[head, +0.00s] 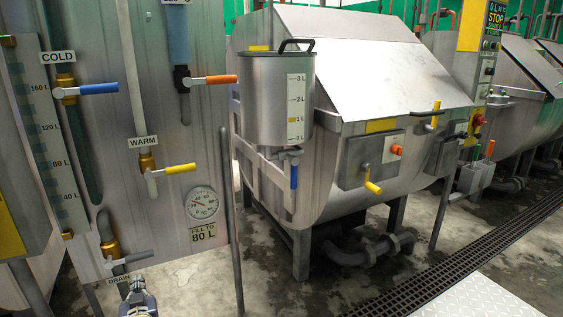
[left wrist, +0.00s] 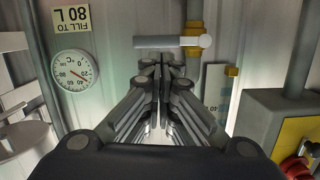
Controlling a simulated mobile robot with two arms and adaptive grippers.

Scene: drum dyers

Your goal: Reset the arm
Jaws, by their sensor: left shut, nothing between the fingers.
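My left gripper (head: 138,297) is at the bottom left of the head view, just below the grey drain valve lever (head: 130,258). In the left wrist view the gripper's fingers (left wrist: 161,72) are together with nothing between them. The drain lever also shows there (left wrist: 165,42), just beyond the fingertips. The fingers look close to the lever, but I cannot tell whether they touch it. My right gripper is not in view.
A metal panel carries the blue cold lever (head: 98,89), yellow warm lever (head: 179,169), orange lever (head: 221,79) and temperature dial (head: 202,204). A metal canister (head: 265,95) stands before a large drum machine (head: 372,70). A thin grey post (head: 231,220) rises right of my gripper.

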